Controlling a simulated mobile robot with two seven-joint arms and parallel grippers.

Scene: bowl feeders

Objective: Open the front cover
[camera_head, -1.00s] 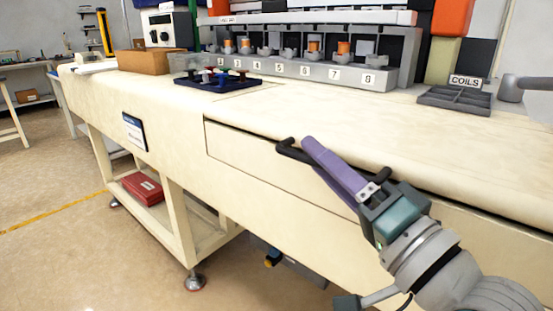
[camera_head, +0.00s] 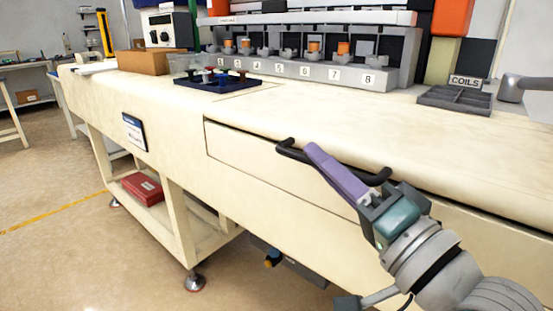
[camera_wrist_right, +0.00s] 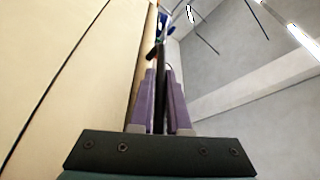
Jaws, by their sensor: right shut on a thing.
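The front cover (camera_head: 245,150) is a cream panel in the front of the long bench, below its top edge. A black bar handle (camera_head: 288,148) is fixed to it. My right gripper (camera_head: 312,153) has purple fingers shut on this handle, with bar showing on both sides of them. In the right wrist view, the dark handle (camera_wrist_right: 160,88) runs between the two purple fingers of my right gripper (camera_wrist_right: 160,100). A dark seam runs along the top of the cover; I cannot tell whether it stands open. My left gripper is not in view.
On the bench top are a numbered feeder row (camera_head: 320,72), a dark blue tray (camera_head: 215,85), a brown box (camera_head: 150,61) and a grey coil tray (camera_head: 455,103). A red box (camera_head: 142,187) lies on the shelf below. The floor in front is clear at left.

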